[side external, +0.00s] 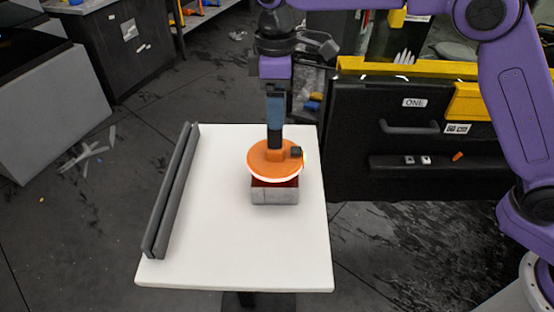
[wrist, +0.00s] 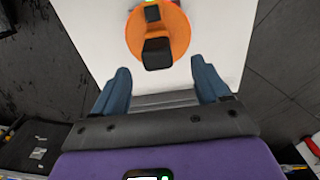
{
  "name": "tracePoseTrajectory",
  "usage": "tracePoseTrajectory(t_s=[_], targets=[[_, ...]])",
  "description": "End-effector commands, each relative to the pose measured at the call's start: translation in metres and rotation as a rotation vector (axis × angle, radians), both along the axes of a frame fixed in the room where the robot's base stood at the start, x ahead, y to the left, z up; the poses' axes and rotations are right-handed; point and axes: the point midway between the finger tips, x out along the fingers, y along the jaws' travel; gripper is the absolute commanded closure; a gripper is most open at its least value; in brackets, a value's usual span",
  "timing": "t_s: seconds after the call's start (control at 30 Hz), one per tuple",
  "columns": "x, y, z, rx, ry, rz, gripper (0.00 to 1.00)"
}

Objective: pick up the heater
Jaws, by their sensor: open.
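The heater (side external: 268,158) is an orange disc with a black upright handle, and its lower rim glows. It sits on or just over a small grey box (side external: 275,193) on the white table (side external: 220,260). In the wrist view the heater (wrist: 140,35) is at the top centre, its black handle end facing the camera. My gripper (side external: 276,118) is above the heater, pointing down, with its blue fingers in line with the handle in the side view. In the wrist view my gripper (wrist: 161,72) has its fingers spread wide with nothing between them; the handle appears beyond the tips.
Two long dark grey bars (side external: 171,190) lie along the table's left edge. The table's front is clear. A large black case (side external: 430,150) with yellow trim stands behind on the right. A grey cabinet (side external: 50,120) stands on the left.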

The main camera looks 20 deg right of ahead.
Motion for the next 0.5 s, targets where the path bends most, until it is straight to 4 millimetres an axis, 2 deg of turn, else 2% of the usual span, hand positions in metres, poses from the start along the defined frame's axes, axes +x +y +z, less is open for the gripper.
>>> tracePoseTrajectory(t_s=[0.1, 0.33, 0.5], targets=[[0.000, 0.000, -0.014, -0.001, 0.001, 0.001, 0.26], [0.000, -0.001, -0.028, -0.001, 0.000, 0.000, 0.26], [0.003, -0.004, -0.051, -0.002, 0.002, -0.001, 0.26]])
